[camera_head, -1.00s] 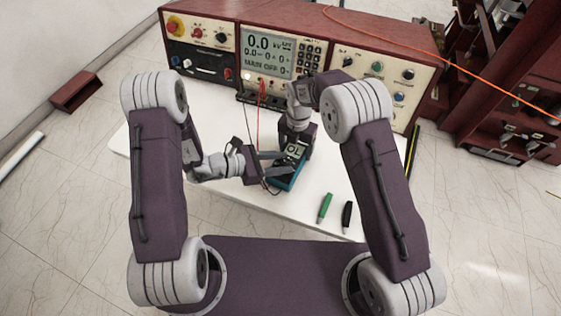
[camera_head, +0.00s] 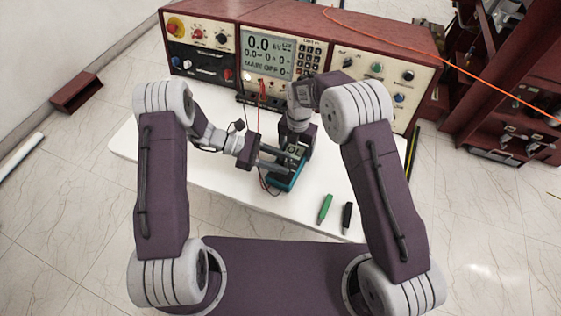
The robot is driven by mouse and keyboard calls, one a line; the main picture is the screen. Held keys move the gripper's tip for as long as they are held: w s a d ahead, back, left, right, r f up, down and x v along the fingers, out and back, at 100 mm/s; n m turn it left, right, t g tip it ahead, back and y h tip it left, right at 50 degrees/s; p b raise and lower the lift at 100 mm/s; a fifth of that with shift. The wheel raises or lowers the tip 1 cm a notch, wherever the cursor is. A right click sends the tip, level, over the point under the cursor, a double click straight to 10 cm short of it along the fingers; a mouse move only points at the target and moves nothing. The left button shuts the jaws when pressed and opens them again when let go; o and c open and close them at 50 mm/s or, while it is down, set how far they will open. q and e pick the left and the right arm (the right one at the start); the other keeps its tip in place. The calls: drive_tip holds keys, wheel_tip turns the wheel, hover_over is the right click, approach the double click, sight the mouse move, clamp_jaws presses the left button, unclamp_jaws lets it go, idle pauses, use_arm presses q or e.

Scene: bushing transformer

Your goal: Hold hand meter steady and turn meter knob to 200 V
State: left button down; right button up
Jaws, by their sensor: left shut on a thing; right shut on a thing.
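The hand meter (camera_head: 288,181) is a teal-edged box on the white table, partly hidden by both grippers. Part of its small display (camera_head: 294,149) shows near its far end, but I cannot read it. My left gripper (camera_head: 283,163) reaches in from the left across the meter's face and is shut on the meter knob, which its fingers hide. The knob's setting cannot be seen. My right gripper (camera_head: 299,152) comes down at the meter's far right side and is shut on the meter body. Its fingertips are mostly hidden.
A long red test console (camera_head: 267,50) with a lit screen stands behind the table (camera_head: 235,190). Red and black leads run from it to the meter. The table's left part is clear.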

use_arm(q)
drive_tip(key=shift+w+d+m+g+y, duration=0.15)
drive_tip(key=shift+m+g+y, duration=0.3)
drive_tip(key=shift+m+g, duration=0.8)
drive_tip(key=shift+w+m+g+y, duration=0.15)
drive_tip(key=shift+m+g+y, duration=0.3)
drive_tip(key=shift+m+g, duration=0.75)
drive_tip(key=shift+r+g, duration=0.1)
drive_tip(key=shift+g, duration=0.25)
drive_tip(key=c, duration=0.9)
unclamp_jaws()
drive_tip(key=v, duration=0.7)
drive_tip(key=shift+w+a, duration=0.1)
drive_tip(key=shift+a, duration=0.15)
